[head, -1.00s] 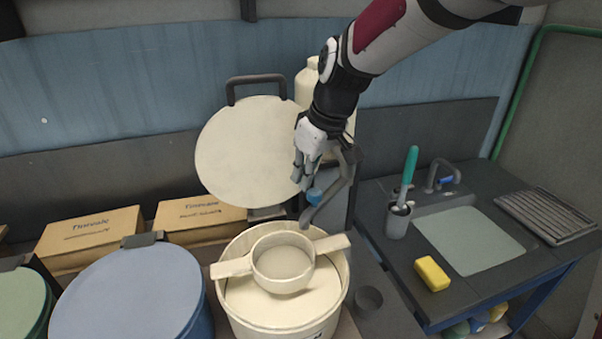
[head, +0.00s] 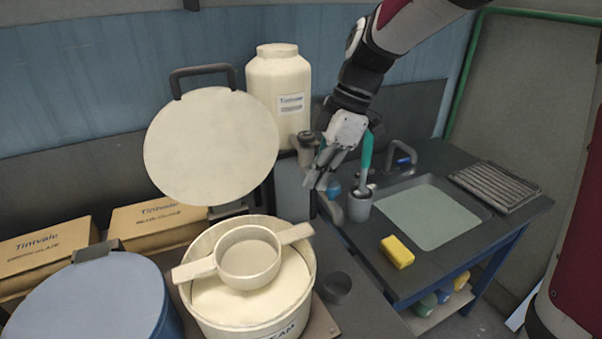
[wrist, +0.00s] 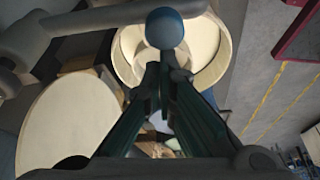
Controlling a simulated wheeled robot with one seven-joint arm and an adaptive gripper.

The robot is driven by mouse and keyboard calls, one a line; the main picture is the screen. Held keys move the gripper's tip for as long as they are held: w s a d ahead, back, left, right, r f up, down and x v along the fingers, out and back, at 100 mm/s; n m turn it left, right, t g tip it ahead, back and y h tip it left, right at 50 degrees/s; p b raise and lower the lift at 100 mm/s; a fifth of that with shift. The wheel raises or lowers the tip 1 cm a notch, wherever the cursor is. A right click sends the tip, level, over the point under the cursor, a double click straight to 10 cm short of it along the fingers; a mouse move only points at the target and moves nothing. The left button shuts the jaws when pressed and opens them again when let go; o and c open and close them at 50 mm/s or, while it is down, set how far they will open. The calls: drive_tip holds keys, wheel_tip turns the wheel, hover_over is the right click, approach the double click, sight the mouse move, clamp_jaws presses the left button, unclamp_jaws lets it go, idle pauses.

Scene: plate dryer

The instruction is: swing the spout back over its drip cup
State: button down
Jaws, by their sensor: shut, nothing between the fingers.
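The grey spout (head: 329,207) leads from a grey swivel head (head: 303,141) beside the white jar and carries a blue knob (head: 334,189). It is partly hidden behind my gripper (head: 316,183), whose fingers are shut and empty close to the knob. In the wrist view, the blue knob (wrist: 165,28) shows just past my closed fingertips (wrist: 164,72); I cannot tell whether they touch. A grey pipe (wrist: 60,25) runs along the upper left there. The small dark drip cup (head: 336,287) stands on the bench right of the cream bucket, lower in the picture than the spout's end.
The cream bucket (head: 300,290) holds a sieve (head: 248,258), with its round lid (head: 211,146) raised behind. A white jar (head: 278,85) stands at the back. A beaker with a green-handled tool (head: 366,155), a sink (head: 428,215) and a yellow sponge (head: 397,251) are right.

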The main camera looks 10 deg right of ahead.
drive_tip(key=shift+d, duration=0.9)
drive_tip(key=a, duration=0.4)
drive_tip(key=v, duration=1)
drive_tip(key=shift+r+b, duration=0.15)
drive_tip(key=shift+b, duration=0.3)
drive_tip(key=shift+s, duration=0.15)
drive_tip(key=s+d+f+m+t+h, duration=0.2)
drive_tip(key=s+d+m, duration=0.1)
drive_tip(key=s+m, duration=0.6)
drive_tip(key=s+d+f+m+t+h, duration=0.2)
drive_tip(key=s+d+f+m+t, duration=0.1)
drive_tip(key=s+m, duration=0.6)
drive_tip(key=s, duration=0.3)
drive_tip(key=shift+m+t, duration=0.3)
